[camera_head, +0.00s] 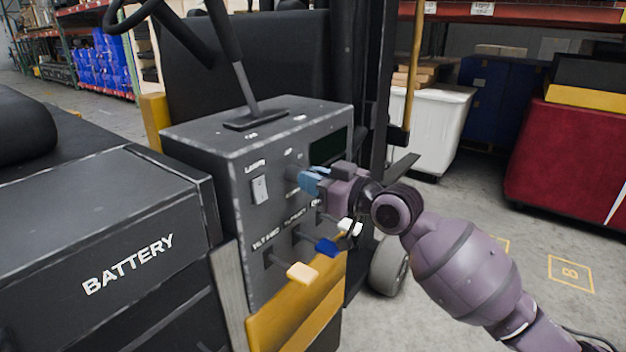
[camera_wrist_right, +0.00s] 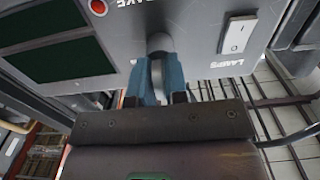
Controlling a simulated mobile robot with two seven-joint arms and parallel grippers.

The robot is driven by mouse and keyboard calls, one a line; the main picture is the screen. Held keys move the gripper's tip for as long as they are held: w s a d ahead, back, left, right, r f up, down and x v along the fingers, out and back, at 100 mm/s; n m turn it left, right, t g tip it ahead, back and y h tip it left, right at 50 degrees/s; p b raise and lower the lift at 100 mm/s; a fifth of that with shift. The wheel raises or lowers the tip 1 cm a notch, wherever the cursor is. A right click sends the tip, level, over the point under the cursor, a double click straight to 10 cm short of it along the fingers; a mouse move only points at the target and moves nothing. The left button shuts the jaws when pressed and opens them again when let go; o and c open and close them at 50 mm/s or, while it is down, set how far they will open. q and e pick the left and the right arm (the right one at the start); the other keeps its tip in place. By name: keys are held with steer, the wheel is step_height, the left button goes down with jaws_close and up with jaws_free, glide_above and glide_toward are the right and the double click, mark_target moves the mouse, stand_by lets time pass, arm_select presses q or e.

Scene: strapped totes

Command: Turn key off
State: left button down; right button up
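The control panel (camera_head: 240,200) of a dark grey truck console faces my right arm. My right gripper (camera_head: 306,179), with blue fingers, is at the upper part of this panel. In the right wrist view its fingers (camera_wrist_right: 159,62) close in on both sides of a small grey key (camera_wrist_right: 159,42) at the panel face, and they look shut on it. The fingers hide most of the key, so its turn angle cannot be read. My left gripper is not in view.
A white lamps switch (camera_head: 260,189) is left of the gripper; it also shows in the wrist view (camera_wrist_right: 237,36). Below are levers with white (camera_head: 350,227), blue (camera_head: 325,247) and cream (camera_head: 302,273) knobs. A red button (camera_wrist_right: 98,7) and dark display (camera_wrist_right: 75,62) are nearby.

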steer(key=o, duration=0.3)
steer(key=v, duration=1.1)
